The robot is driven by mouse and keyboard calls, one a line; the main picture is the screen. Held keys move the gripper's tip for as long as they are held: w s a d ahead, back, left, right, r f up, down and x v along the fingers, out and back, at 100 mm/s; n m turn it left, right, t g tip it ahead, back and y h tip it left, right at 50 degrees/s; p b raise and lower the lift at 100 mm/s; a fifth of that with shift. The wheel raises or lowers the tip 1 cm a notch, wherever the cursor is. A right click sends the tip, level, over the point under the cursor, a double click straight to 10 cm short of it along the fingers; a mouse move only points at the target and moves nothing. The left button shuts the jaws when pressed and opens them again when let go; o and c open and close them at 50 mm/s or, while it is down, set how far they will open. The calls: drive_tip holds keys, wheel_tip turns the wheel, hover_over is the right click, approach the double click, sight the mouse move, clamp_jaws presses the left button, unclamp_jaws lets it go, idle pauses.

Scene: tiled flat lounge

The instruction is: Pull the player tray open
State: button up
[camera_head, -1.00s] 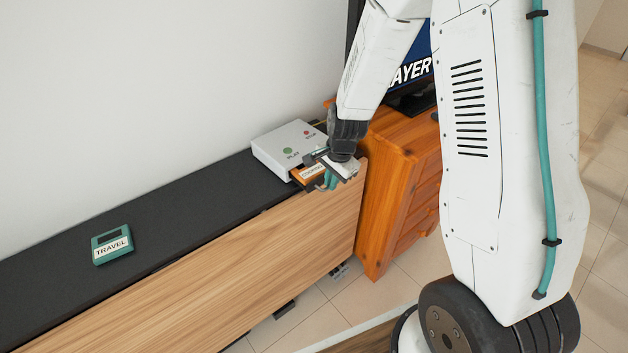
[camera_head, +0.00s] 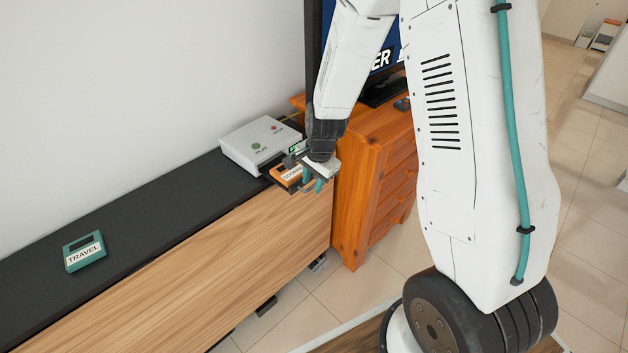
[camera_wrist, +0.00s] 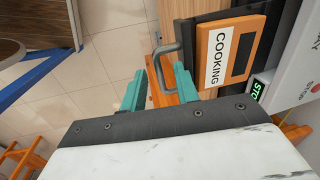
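The player (camera_head: 262,143) is a pale grey box with a green PLAY button and a red one, on the black cabinet top. Its dark tray (camera_head: 272,172) sticks out in front, carrying an orange cassette labelled COOKING (camera_head: 292,176). In the wrist view this cassette (camera_wrist: 226,54) lies at upper right, beside a grey U-shaped handle (camera_wrist: 157,62). My gripper (camera_head: 313,184) is in front of the tray. In the wrist view its teal fingers (camera_wrist: 163,68) stand apart, with the handle's bar between them. Contact with the bar is unclear.
A teal cassette labelled TRAVEL (camera_head: 86,252) lies on the black cabinet top (camera_head: 150,202). An orange wooden drawer unit (camera_head: 365,195) stands close right of my gripper, with a screen (camera_head: 383,62) above it. Tiled floor (camera_head: 385,275) lies in front.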

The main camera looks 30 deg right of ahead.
wheel_tip(320, 180, up, 8)
drive_tip(key=s, duration=0.1)
drive_tip(key=shift+s+d+f, duration=0.15)
drive_tip(key=shift+d, duration=0.1)
idle(0.4)
drive_tip(key=s+a+r+n, duration=0.1)
drive_tip(key=s+r+n, duration=0.5)
drive_tip(key=s+r, duration=0.4)
drive_tip(key=s+a+r+n, duration=0.1)
drive_tip(key=s+r+n, duration=0.6)
drive_tip(key=s, duration=1)
wheel_tip(320, 180, up, 3)
drive_tip(key=shift+r+n+h, duration=0.15)
drive_tip(key=shift+n+h, duration=0.15)
drive_tip(key=shift+h, duration=0.1)
